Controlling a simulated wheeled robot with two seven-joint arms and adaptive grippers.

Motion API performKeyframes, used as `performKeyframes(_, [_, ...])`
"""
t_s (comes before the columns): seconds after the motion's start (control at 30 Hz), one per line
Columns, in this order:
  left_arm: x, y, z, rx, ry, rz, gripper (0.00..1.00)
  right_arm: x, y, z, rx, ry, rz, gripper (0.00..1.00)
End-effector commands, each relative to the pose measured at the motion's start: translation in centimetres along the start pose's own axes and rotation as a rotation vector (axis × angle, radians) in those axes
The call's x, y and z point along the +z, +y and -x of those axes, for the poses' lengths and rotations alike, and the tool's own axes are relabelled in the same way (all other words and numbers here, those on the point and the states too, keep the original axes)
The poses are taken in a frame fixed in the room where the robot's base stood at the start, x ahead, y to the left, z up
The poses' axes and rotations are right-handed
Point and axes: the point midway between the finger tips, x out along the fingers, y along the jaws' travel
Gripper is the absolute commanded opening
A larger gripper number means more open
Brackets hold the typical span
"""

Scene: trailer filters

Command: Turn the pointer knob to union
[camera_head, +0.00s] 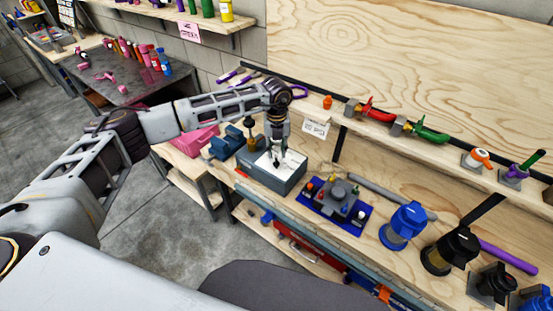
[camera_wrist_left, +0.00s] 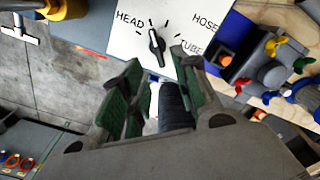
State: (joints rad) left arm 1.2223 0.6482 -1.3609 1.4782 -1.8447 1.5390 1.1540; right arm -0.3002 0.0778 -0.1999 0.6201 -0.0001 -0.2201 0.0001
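A grey box with a white top panel (camera_head: 291,163) stands on the wooden bench. In the left wrist view the white panel (camera_wrist_left: 190,22) carries a black pointer knob (camera_wrist_left: 157,46) with tick marks around it. I read HEAD at its left, HOSE at its upper right and TUBE at its lower right. No union label is readable; the fingers cover the panel's lower part. The knob's narrow end looks to face up in that view, but I cannot be sure. My left gripper (camera_head: 277,160) is over the panel, its green-padded fingers (camera_wrist_left: 157,72) apart near the knob. My right gripper is not in view.
A blue base with a grey fixture and coloured knobs (camera_head: 338,200) stands right of the box. A blue vise-like tool (camera_head: 227,143) stands at its left. Blue and black fittings (camera_head: 405,224) line the bench further right. A shelf with red and green valves (camera_head: 375,113) runs behind.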

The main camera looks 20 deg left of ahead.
Motion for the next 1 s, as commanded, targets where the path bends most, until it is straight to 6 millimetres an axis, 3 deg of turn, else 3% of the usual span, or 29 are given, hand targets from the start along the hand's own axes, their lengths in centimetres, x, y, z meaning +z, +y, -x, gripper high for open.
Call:
performKeyframes(0.3, [-0.1, 0.1, -4.1, 0.002, 0.002, 0.001, 0.3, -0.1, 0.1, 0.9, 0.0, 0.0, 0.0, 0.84])
performKeyframes(0.5, [-0.1, 0.0, -5.7, 0.001, 0.002, -0.001, 0.3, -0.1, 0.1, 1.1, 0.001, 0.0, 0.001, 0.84])
performKeyframes(0.9, [0.0, 0.0, -6.2, 0.0, 0.001, 0.0, 0.3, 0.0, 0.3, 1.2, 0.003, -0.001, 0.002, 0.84])
performKeyframes(1.0, [0.0, 0.0, -6.2, 0.0, 0.001, 0.0, 0.19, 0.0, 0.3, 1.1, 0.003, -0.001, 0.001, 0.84])
